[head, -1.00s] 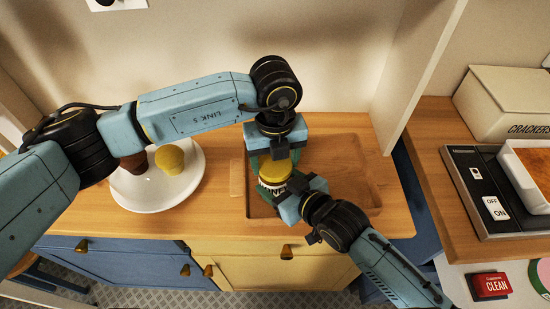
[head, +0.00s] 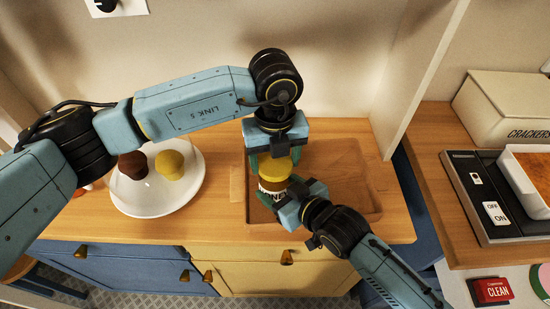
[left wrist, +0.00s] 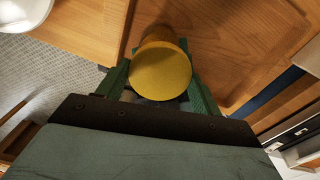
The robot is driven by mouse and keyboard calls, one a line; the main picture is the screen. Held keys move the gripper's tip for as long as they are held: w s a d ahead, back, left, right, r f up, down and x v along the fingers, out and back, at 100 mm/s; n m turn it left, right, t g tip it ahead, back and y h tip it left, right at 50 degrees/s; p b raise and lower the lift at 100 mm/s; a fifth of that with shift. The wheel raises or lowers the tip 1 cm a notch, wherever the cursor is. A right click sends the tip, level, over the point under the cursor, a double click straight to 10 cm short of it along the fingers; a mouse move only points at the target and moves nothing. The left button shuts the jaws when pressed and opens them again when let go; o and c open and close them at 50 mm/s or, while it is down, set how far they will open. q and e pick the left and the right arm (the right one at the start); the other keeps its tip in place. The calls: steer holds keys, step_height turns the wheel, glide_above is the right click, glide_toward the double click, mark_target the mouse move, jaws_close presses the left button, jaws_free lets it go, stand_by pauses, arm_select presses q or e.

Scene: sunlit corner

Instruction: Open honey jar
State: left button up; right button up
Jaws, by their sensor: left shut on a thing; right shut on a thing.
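The honey jar (head: 271,197) stands upright over the wooden board, with a dark brown body, a pale label with dark letters and a yellow lid (head: 275,169) on top. My left gripper (head: 275,163) comes down from behind, its green fingers shut on the lid. In the left wrist view the round lid (left wrist: 160,73) sits between the green fingers. My right gripper (head: 280,188) comes from the front right and is shut on the jar body, hiding part of the label. Whether the lid is loose, or the jar touches the board, I cannot tell.
The wooden board (head: 345,175) has a recessed middle and lies on the wooden counter (head: 215,219). A white plate (head: 157,205) with a brown muffin (head: 134,165) and a yellow muffin (head: 170,165) stands left. A pale upright panel (head: 420,80) rises right of the board.

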mark_target(275, 163)
arm_select(q)
steer(key=shift+r, duration=0.1)
steer(key=shift+r, duration=1.9)
arm_select(e)
steer(key=o, duration=2)
steer(key=shift+c, duration=0.2)
steer(key=shift+d, duration=0.1)
arm_select(q)
steer(key=shift+r+p, duration=0.55)
arm_select(e)
steer(key=v, duration=1.2)
